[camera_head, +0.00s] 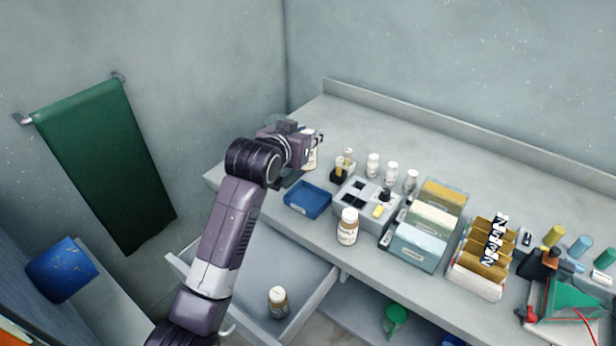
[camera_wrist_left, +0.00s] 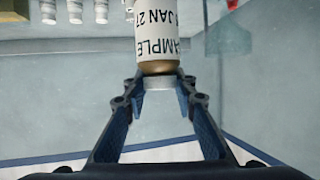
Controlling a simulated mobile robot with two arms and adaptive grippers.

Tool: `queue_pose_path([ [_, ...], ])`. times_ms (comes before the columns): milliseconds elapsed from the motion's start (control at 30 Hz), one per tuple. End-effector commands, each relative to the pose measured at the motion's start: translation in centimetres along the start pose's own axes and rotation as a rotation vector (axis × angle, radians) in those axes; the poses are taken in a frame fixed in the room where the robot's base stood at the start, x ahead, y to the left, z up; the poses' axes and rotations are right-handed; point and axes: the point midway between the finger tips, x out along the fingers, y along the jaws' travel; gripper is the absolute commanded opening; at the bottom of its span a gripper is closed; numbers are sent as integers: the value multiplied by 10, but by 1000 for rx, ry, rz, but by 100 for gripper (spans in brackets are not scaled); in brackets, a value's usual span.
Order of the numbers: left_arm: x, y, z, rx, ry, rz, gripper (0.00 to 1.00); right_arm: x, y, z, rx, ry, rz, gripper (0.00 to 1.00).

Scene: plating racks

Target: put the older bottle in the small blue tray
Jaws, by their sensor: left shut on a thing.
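My left gripper (camera_head: 314,146) is shut on a bottle (camera_wrist_left: 162,30) and holds it at the left end of the counter. In the left wrist view, its white label partly reads "AMPLE" and "JAN 27", and its brownish end is between the fingertips (camera_wrist_left: 160,88). In the head view the held bottle (camera_head: 312,159) is mostly hidden by the gripper. The small blue tray (camera_head: 307,200) lies on the counter, nearer the front edge, and looks empty. Another labelled bottle (camera_head: 348,226) stands on the counter right of the tray. My right gripper is not in view.
An open drawer (camera_head: 322,291) below the counter holds a bottle (camera_head: 278,302). Several small white bottles (camera_head: 373,165) and a grey rack (camera_head: 362,205) stand right of the tray. File boxes (camera_head: 428,235) are further right. A green towel (camera_head: 105,160) hangs at left.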

Motion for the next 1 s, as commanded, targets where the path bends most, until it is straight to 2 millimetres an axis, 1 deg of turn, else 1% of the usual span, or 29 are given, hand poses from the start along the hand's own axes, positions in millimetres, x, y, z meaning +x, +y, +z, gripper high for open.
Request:
queue_pose_path([
  [33,5,0,14,-1,-6,0,0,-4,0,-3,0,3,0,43],
  [100,12,0,31,0,-6,0,0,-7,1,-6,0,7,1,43],
  [200,21,0,52,1,-3,0,0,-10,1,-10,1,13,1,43],
  [300,27,0,68,2,-1,0,0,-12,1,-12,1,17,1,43],
  [467,33,0,80,2,2,0,0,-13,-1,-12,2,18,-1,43],
  [733,47,0,114,2,0,0,0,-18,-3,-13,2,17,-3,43],
  [833,49,0,119,2,3,0,0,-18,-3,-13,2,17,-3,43],
  [1000,49,0,119,2,3,0,0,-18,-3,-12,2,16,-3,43],
])
